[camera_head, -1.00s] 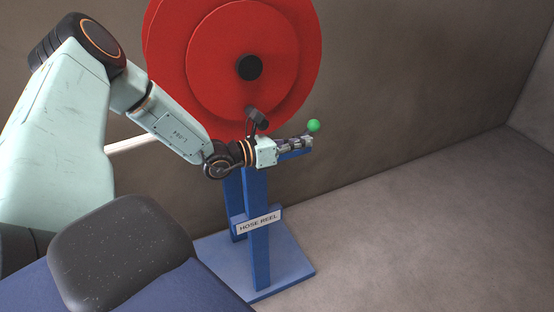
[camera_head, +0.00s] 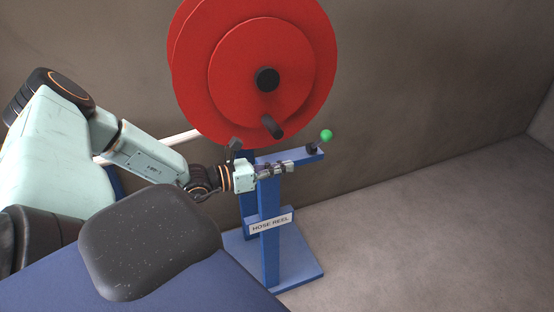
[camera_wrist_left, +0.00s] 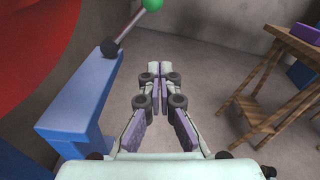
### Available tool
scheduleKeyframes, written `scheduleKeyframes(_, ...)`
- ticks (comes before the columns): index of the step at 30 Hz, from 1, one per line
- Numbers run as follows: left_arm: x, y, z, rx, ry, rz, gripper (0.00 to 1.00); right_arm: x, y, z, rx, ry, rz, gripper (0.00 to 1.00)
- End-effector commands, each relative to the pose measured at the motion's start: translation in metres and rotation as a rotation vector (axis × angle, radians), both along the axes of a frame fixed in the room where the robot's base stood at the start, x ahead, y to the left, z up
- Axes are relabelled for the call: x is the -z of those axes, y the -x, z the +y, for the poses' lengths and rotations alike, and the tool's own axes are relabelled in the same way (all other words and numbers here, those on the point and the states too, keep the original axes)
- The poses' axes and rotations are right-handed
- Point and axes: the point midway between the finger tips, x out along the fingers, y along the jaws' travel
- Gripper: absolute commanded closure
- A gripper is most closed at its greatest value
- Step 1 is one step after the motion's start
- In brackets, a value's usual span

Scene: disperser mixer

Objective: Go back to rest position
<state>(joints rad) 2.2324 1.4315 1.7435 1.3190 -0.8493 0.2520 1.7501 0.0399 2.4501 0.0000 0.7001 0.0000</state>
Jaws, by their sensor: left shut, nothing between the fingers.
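My left gripper (camera_head: 289,167) is shut and empty, in front of the blue post of the hose reel stand (camera_head: 270,235) in the head view. In the left wrist view its fingers (camera_wrist_left: 161,72) are together with nothing between them. The red reel drum (camera_head: 225,60) with its dark crank handle (camera_head: 273,127) is above and behind the gripper. A lever with a green ball knob (camera_head: 326,135) stands on the stand's blue arm, apart from the fingertips. The knob also shows at the top of the left wrist view (camera_wrist_left: 152,4). My right gripper is not in view.
The stand's blue base plate (camera_head: 300,262) rests on the grey floor (camera_head: 420,220), which is clear to the right. A brown wall (camera_head: 440,70) is behind the reel. The left wrist view shows a wooden table (camera_wrist_left: 290,75) with a purple object (camera_wrist_left: 305,32) on it.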

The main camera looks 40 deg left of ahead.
Motion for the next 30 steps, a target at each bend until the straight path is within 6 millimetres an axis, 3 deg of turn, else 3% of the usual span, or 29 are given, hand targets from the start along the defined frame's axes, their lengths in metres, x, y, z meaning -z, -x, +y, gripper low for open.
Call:
scheduleKeyframes(6,-0.002,0.013,0.005,-0.002,0.002,0.001,1.0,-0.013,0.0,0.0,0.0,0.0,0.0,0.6)
scheduleKeyframes(18,0.002,0.015,0.005,-0.001,-0.012,0.007,1.0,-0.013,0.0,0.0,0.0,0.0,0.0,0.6)
scheduleKeyframes(23,0.034,0.024,-0.004,0.047,-0.133,0.116,1.0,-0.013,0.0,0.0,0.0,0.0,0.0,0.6)
scheduleKeyframes(30,0.095,0.064,-0.065,0.356,-0.531,0.325,1.0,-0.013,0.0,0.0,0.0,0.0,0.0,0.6)
